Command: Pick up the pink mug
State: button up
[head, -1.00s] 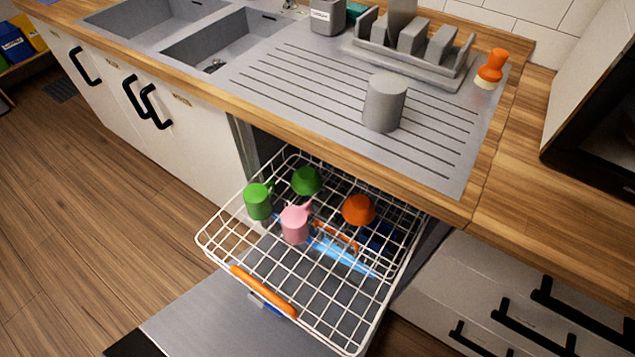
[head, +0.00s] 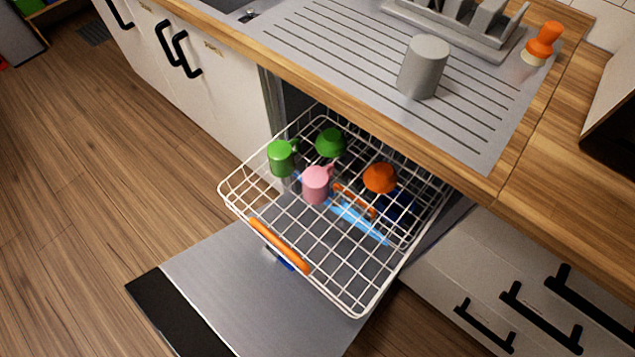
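The pink mug (head: 315,186) sits in the white wire rack (head: 237,203) of the open dishwasher, towards the rack's left half. It looks upside down, with its handle towards the upper right. A green mug (head: 280,159) stands to its upper left and a green bowl-like cup (head: 330,142) stands behind it. An orange cup (head: 380,178) is to its right. My gripper is not in view.
The dishwasher door (head: 215,290) is folded down below the rack. The worktop edge (head: 375,132) overhangs the rack's back. Light blue items (head: 358,222) lie right of the mug. A grey cylinder (head: 423,67) stands on the drainboard. Floor at left is clear.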

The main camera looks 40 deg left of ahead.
aim_at(316, 180)
jog(key=j, duration=1.45)
